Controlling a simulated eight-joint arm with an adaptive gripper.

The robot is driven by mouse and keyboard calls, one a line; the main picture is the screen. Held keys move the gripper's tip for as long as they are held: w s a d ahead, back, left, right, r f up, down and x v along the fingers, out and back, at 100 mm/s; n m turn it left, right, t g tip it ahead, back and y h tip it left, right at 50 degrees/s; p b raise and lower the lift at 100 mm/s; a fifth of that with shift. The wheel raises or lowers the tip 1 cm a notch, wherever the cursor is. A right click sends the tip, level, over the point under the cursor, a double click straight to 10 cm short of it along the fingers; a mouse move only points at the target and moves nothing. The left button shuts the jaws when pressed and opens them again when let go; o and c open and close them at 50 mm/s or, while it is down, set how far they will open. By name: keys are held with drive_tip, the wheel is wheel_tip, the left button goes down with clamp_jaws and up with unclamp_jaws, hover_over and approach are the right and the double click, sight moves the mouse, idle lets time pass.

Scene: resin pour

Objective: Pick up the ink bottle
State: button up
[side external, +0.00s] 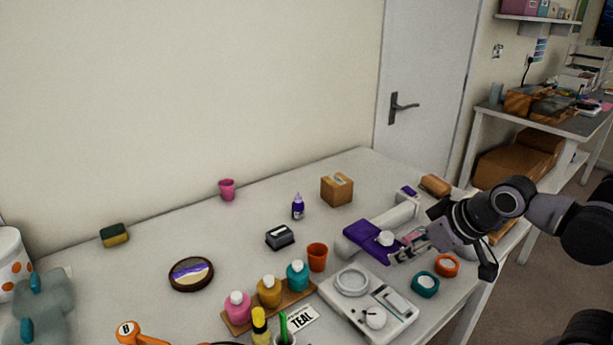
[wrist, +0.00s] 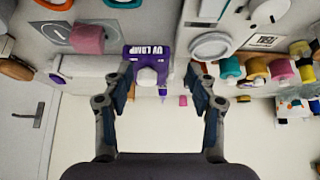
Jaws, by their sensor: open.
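The ink bottle (side external: 298,208) is small and purple with a pale pointed tip. It stands upright on the table, left of the purple and white UV lamp (side external: 362,236). In the wrist view a small purple bit (wrist: 162,92) just past the lamp may be this bottle, mostly hidden. My gripper (side external: 398,254) is open and empty over the lamp's near side, to the right of the bottle and well apart from it. In the wrist view its two fingers (wrist: 160,72) are spread, with the lamp's purple head between and beyond them.
A cardboard box (side external: 337,190) stands right of the bottle, and a dark block (side external: 280,237) lies in front of it. An orange cup (side external: 317,257), a rack of colour bottles (side external: 268,310) and a scale (side external: 398,322) stand nearer. A pink cup (side external: 227,189) is at the back.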

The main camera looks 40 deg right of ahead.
drive_tip(key=w+r, duration=0.5)
drive_tip(key=w, duration=0.8)
approach(300, 199)
drive_tip(key=f, duration=0.1)
drive_tip(key=shift+g, duration=0.3)
drive_tip(key=x, duration=0.5)
drive_tip(key=shift+w+a+f, duration=0.1)
drive_tip(key=shift+w+a, duration=0.1)
drive_tip(key=shift+w, duration=0.2)
drive_tip(key=shift+w+d+x, duration=0.1)
drive_tip(key=shift+x, duration=1.2)
drive_tip(key=shift+w+d+x, duration=0.1)
drive_tip(key=shift+w+x, duration=0.05)
drive_tip(key=shift+x, duration=1.1)
clamp_jaws()
